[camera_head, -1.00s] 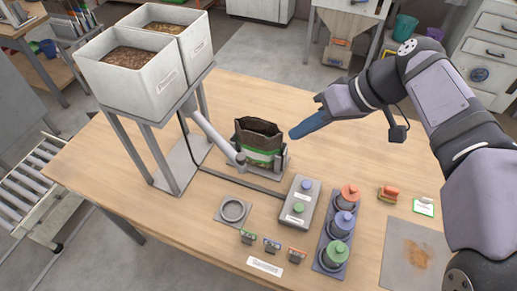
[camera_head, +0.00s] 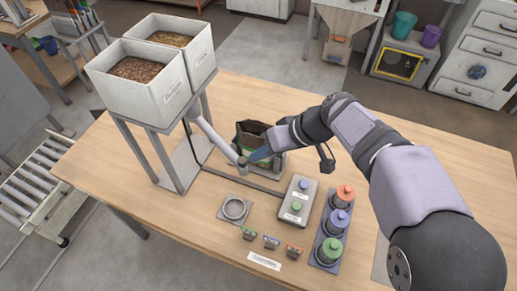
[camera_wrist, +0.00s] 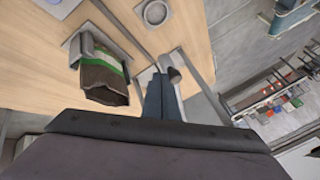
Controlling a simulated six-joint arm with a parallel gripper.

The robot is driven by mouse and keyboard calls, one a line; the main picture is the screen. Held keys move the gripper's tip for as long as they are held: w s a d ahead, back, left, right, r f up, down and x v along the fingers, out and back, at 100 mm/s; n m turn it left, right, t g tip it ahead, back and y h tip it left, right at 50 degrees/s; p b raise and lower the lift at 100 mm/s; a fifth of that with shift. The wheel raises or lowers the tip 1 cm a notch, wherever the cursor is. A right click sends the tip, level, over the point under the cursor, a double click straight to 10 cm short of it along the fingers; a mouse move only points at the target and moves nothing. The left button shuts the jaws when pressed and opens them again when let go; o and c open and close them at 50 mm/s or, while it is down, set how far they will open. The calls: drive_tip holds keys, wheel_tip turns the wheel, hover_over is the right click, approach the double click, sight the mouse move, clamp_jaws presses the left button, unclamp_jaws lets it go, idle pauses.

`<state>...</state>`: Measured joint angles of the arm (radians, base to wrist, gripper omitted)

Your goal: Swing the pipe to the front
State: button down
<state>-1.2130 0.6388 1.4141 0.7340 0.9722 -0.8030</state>
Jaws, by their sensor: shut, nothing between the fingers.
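The grey pipe (camera_head: 212,133) slopes down from under the twin hoppers to a low end beside the bag. The dark bag with a green band (camera_head: 251,137) stands open in its holder, partly hidden by my gripper. It also shows in the wrist view (camera_wrist: 108,77). My gripper (camera_head: 257,156) is shut and empty, its blue fingers in front of the bag and close to the right side of the pipe's low end. In the wrist view the fingers (camera_wrist: 161,98) are together, right beside the pipe end (camera_wrist: 175,75). I cannot tell whether they touch it.
Two white hoppers (camera_head: 137,80) with pellets stand on a metal frame at the left. The front left is clear.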

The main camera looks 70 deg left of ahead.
drive_tip(key=shift+s+f, duration=0.1)
drive_tip(key=shift+s, duration=0.1)
idle(0.3)
drive_tip(key=s+d+m+b, duration=0.1)
drive_tip(key=s+d+b, duration=0.1)
drive_tip(key=s+b, duration=0.3)
drive_tip(key=shift+s+d+b, duration=0.25)
drive_tip(key=shift+b, duration=0.3)
